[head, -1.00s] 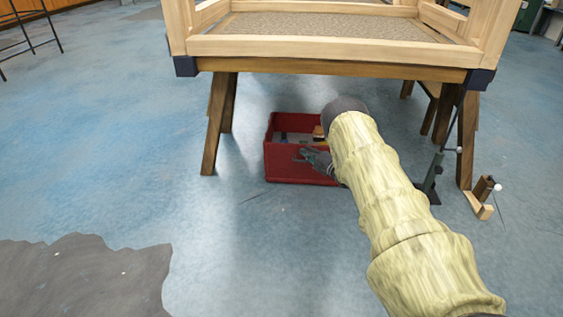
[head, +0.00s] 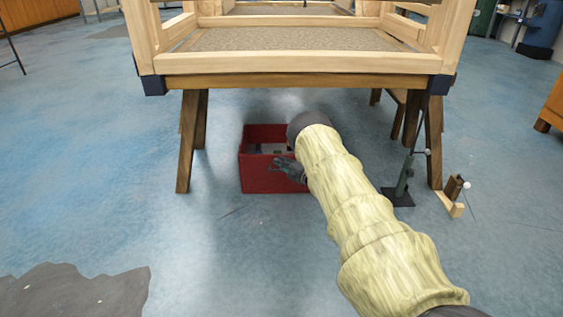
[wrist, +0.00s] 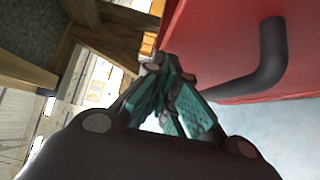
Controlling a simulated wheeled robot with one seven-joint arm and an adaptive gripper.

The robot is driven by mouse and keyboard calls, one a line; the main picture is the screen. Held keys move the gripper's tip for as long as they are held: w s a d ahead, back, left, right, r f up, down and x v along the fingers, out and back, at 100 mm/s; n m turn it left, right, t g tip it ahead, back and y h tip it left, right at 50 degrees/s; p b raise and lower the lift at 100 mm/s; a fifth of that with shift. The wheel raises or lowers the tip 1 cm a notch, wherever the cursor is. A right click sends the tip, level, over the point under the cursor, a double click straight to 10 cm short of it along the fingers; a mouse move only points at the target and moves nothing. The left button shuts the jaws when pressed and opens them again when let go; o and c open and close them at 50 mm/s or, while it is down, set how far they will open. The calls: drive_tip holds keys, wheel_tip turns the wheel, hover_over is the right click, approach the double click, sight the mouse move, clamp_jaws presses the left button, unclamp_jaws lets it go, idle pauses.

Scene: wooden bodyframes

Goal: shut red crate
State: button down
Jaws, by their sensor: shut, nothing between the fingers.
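The red crate (head: 262,178) sits on the floor under the wooden frame. Its top looks open in the head view, with a few small items inside, and my arm hides its right part. In the wrist view the crate's red wall (wrist: 235,60) fills the upper right, with a dark bent handle (wrist: 268,62) on it. My gripper (head: 283,165) is at the crate's front side near the top edge, with its fingers shut and empty. In the wrist view my fingers (wrist: 170,88) are beside the red wall, left of the handle. I cannot tell if they touch it.
The wooden bodyframe (head: 290,63) stands on trestle legs (head: 188,145) above the crate. A dark green stand (head: 402,185) and a small wooden piece with a white ball (head: 453,197) are on the floor at right.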

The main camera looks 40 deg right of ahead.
drive_tip(key=s+p, duration=0.6)
drive_tip(key=s, duration=0.7)
drive_tip(key=shift+a+f, duration=0.15)
drive_tip(key=s+a+f+m+g+h, duration=0.1)
drive_tip(key=s+a+f+m+g, duration=0.25)
drive_tip(key=s+a, duration=0.35)
drive_tip(key=s+a+f+m+g+h+p, duration=0.15)
drive_tip(key=s+a+f+m, duration=0.3)
drive_tip(key=a, duration=0.45)
drive_tip(key=s+a+f+m+g+h+b, duration=0.1)
drive_tip(key=s+a+f+m+g, duration=0.3)
drive_tip(key=a, duration=0.4)
drive_tip(key=s+a+r+m+g, duration=0.25)
drive_tip(key=s+a, duration=0.35)
drive_tip(key=s, duration=0.5)
drive_tip(key=s+a+r+m+g+y+p, duration=0.1)
drive_tip(key=s+a+r+m+g, duration=0.15)
drive_tip(key=s+a, duration=0.65)
drive_tip(key=s+a+r+m+g, duration=0.2)
drive_tip(key=s+a+m+g, duration=0.15)
drive_tip(key=s, duration=0.95)
wheel_tip(320, 180, up, 38)
drive_tip(key=p, duration=3.8)
drive_tip(key=shift+f, duration=0.2)
drive_tip(key=shift+s+a, duration=0.1)
